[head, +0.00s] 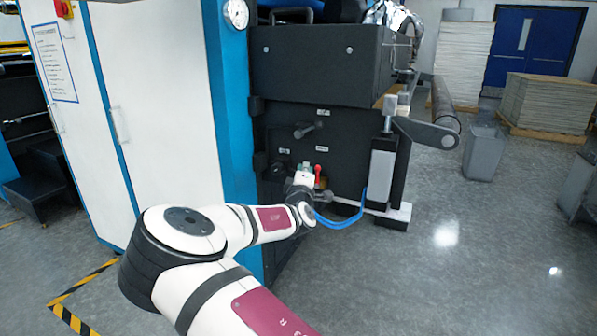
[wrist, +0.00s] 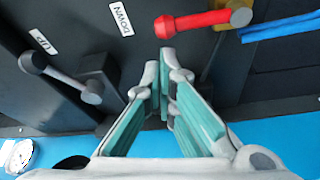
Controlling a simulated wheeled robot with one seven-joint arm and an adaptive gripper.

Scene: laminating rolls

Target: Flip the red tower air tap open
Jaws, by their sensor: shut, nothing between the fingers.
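The red tap lever (wrist: 195,21) shows at the top of the wrist view, lying nearly sideways with a rounded red left end and a tan knob at its right end. It is a small red upright shape (head: 318,173) in the head view, just right of my wrist. My gripper (wrist: 161,62) is shut and empty. Its fingertips are just below the lever's rounded left end in the wrist view, and I cannot tell whether they touch it.
A grey lever (wrist: 62,78) sits at left in the wrist view, near the labels UP (wrist: 42,42) and DOWN (wrist: 122,19). A blue hose (head: 345,221) loops right of my wrist. A blue post (head: 233,120) stands left of the black panel (head: 350,155).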

